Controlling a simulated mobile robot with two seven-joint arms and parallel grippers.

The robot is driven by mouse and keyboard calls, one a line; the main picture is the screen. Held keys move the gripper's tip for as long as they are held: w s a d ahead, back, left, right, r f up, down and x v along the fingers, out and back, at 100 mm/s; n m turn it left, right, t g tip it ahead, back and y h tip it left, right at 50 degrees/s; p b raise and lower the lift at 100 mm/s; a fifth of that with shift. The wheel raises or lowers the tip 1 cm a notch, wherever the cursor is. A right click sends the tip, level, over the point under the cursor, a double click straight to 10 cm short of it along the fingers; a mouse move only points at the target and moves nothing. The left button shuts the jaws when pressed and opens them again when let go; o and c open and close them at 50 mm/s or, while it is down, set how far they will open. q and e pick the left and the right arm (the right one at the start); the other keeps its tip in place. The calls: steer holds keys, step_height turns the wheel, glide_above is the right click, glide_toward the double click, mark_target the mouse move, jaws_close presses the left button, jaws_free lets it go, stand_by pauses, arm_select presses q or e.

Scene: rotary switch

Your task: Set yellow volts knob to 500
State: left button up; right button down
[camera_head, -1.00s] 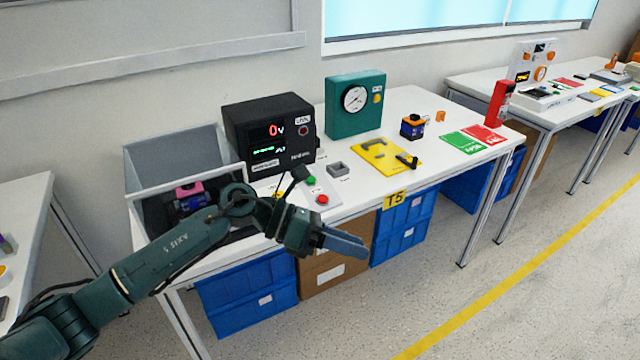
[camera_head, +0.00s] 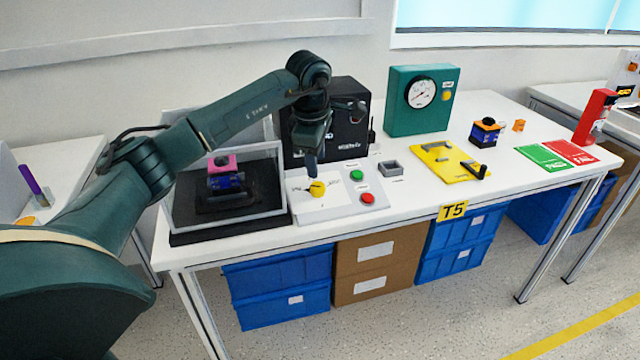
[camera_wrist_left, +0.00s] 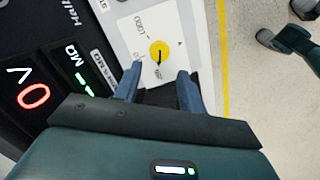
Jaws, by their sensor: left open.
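The yellow knob (camera_head: 317,189) sits on a white sloped panel (camera_head: 335,206) on the workbench. In the wrist view the knob (camera_wrist_left: 157,48) has a dark pointer line, and printed labels surround it, too small to read surely. My left gripper (camera_head: 312,168) points down just above the knob; in the wrist view its two blue fingers (camera_wrist_left: 160,78) are apart, with the knob beyond their tips. Nothing is between them. The black meter (camera_head: 345,135) behind is partly hidden by my arm; in the wrist view its display (camera_wrist_left: 33,96) shows a red 0 beside V.
Green (camera_head: 356,175) and red (camera_head: 367,198) buttons sit right of the knob. A clear-walled box (camera_head: 262,170) stands left of it. A grey square holder (camera_head: 390,168), yellow plate (camera_head: 462,172) and teal gauge box (camera_head: 405,118) stand further right.

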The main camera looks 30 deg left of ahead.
mark_target(319, 186)
arm_select(q)
steer(key=x, duration=0.7)
steer(key=shift+w+f, duration=0.15)
steer(key=shift+f, duration=0.15)
steer(key=shift+c, duration=0.3)
steer(key=c, duration=0.6)
steer(key=shift+c, duration=0.2)
